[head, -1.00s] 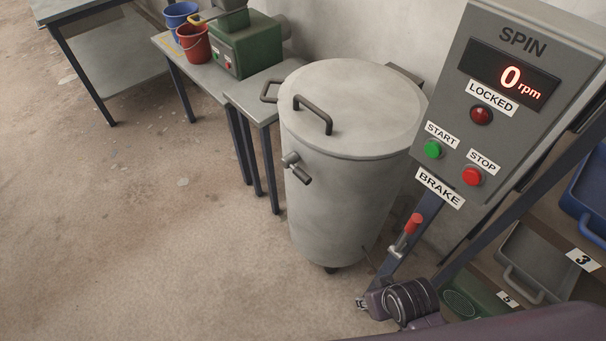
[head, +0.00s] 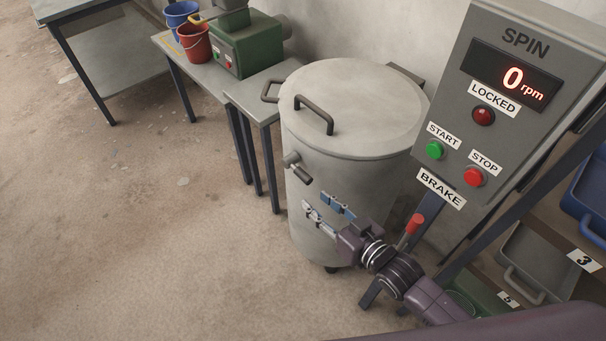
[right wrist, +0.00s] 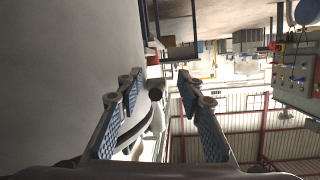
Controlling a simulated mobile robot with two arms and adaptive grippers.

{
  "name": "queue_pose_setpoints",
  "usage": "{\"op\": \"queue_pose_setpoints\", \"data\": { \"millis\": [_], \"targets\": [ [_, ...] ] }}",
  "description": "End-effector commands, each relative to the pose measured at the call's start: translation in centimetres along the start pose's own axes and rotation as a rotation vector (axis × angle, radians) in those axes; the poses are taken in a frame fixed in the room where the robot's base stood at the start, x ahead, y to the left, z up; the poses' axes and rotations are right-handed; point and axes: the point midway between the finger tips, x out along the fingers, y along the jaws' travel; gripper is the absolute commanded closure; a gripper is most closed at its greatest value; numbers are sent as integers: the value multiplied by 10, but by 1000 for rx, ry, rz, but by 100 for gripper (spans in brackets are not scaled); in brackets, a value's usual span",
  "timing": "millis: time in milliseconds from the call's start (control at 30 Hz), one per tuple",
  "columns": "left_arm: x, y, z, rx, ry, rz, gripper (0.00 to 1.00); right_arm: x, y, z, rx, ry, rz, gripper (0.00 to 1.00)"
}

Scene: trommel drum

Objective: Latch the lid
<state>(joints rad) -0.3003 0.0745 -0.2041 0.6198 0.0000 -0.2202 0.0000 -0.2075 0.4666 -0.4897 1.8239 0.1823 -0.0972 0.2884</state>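The round grey lid (head: 360,95) lies flat on top of the metal drum (head: 325,190), with a dark bar handle (head: 314,116) on it. A short latch lever (head: 299,168) with a dark grip sticks out from the drum's front, just below the rim. My right gripper (head: 324,208) is open and empty in front of the drum, below and a little right of the latch lever. My left gripper is out of view.
The control panel (head: 520,110) reads 0 rpm, with a dark red lamp under LOCKED. A red-tipped brake lever (head: 413,224) stands close to my right arm. A small table (head: 262,95) adjoins the drum's left side. The floor at left is clear.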

Motion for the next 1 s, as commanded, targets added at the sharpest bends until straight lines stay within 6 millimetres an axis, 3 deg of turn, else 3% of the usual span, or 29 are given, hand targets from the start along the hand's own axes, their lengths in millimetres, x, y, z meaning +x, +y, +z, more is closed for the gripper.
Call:
{"op": "queue_pose_setpoints", "data": {
  "millis": [200,433,800,1000],
  "targets": [
    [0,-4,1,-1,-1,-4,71,2,10,-19,9,172,-96,66],
    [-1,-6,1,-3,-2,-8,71,4,12,-30,17,236,-130,66],
    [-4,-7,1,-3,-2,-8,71,58,4,-43,17,237,-131,66],
    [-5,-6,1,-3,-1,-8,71,72,2,-46,17,235,-131,66]
  ]
}}
